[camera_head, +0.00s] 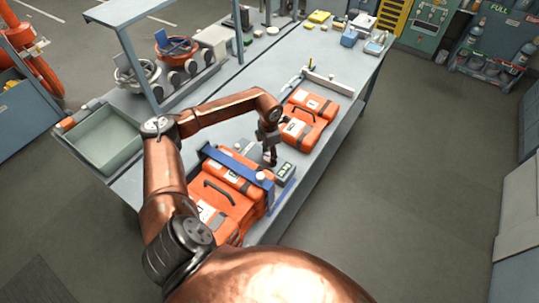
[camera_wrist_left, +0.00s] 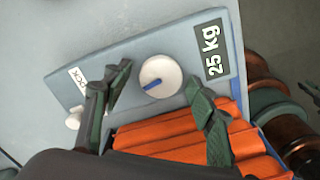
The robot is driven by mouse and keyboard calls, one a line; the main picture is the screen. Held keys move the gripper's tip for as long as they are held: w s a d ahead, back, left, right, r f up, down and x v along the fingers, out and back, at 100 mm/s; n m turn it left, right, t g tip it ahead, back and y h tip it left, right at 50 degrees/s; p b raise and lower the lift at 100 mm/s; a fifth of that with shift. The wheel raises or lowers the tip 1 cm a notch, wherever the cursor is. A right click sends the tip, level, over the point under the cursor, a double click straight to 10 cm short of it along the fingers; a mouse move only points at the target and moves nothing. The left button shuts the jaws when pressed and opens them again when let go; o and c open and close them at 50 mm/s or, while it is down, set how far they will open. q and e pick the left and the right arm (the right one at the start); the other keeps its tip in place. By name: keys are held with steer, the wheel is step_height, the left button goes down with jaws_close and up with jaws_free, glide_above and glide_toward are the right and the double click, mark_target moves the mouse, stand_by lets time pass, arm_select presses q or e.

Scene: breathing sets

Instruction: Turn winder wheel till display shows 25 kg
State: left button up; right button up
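The winder wheel (camera_wrist_left: 160,76) is a round white knob with a blue mark, set on a grey-blue panel (camera_wrist_left: 130,50) in the left wrist view. The display (camera_wrist_left: 212,49) on that panel reads 25 kg. My left gripper (camera_wrist_left: 162,97) is open, its dark fingers on either side of the wheel and apart from it, with nothing between them. In the head view my left gripper (camera_head: 269,157) is over the unit with the small display (camera_head: 285,170), beside the blue frame (camera_head: 238,175). The wheel cannot be made out there. My right gripper is not in view.
An orange case (camera_head: 228,212) lies under the blue frame, and ribbed orange (camera_wrist_left: 170,135) shows below the panel. Another orange set (camera_head: 300,127) lies further along the bench. A grey tray (camera_head: 105,160) is at the left. Floor is clear at the right.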

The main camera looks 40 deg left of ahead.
arm_select(q)
step_height(320, 180, up, 12)
stand_by(0.7)
